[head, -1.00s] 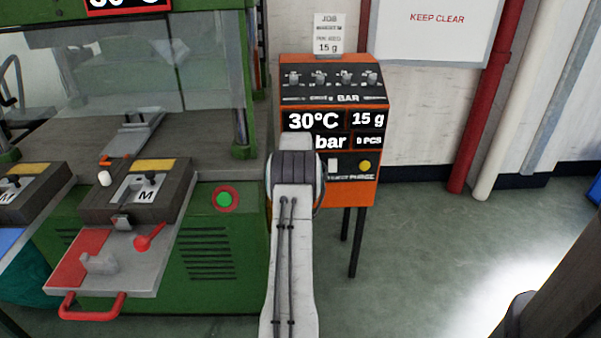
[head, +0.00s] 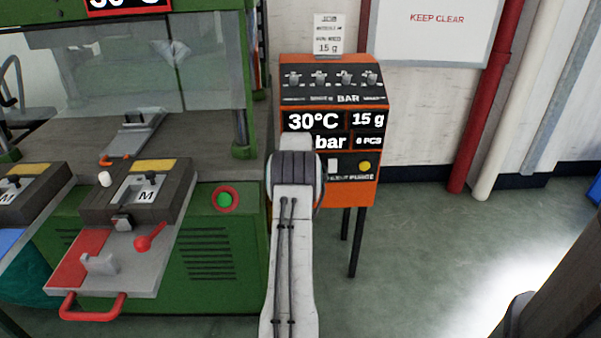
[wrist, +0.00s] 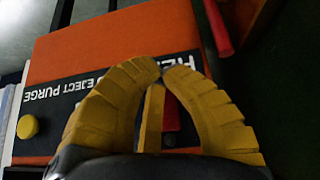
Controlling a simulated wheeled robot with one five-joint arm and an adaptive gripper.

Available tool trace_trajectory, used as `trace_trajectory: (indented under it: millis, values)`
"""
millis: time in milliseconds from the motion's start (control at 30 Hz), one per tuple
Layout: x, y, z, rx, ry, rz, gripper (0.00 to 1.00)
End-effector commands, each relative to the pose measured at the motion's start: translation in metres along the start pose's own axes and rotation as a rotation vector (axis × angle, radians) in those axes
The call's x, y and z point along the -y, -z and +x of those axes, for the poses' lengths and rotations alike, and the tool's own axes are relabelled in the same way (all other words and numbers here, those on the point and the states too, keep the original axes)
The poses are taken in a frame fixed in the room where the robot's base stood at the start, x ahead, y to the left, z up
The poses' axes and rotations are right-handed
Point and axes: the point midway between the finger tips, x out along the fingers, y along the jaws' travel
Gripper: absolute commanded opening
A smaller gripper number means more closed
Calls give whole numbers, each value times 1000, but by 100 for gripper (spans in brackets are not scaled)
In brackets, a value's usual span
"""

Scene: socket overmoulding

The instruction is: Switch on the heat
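The orange control cabinet (head: 349,194) stands beside the green machine. Its display (head: 313,121) reads 30°C. In the wrist view its panel (wrist: 75,90) appears upside down, with EJECT and PURGE lettering and a partly covered label starting "HE". My gripper (wrist: 163,68) has yellow ribbed fingers with the tips almost together, over the panel by that label. A red part (wrist: 171,116), perhaps the heat switch, shows in the gap between the fingers; I cannot tell whether they touch it. In the head view my arm hides the gripper and that part of the panel.
The yellow purge button (head: 364,166) and a pale button (head: 333,165) sit right of my arm. Several knobs (head: 332,78) line the cabinet's top. The green machine (head: 222,255) with a green round button (head: 225,199) is at left. Floor to the right is clear.

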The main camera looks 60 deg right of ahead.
Motion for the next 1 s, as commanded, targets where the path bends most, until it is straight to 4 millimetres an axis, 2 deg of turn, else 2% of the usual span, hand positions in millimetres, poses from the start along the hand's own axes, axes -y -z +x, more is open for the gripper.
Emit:
trace_trajectory:
  millis: [1000]
  values:
    - [0, 8, 7, 1, 0, 0, 0]
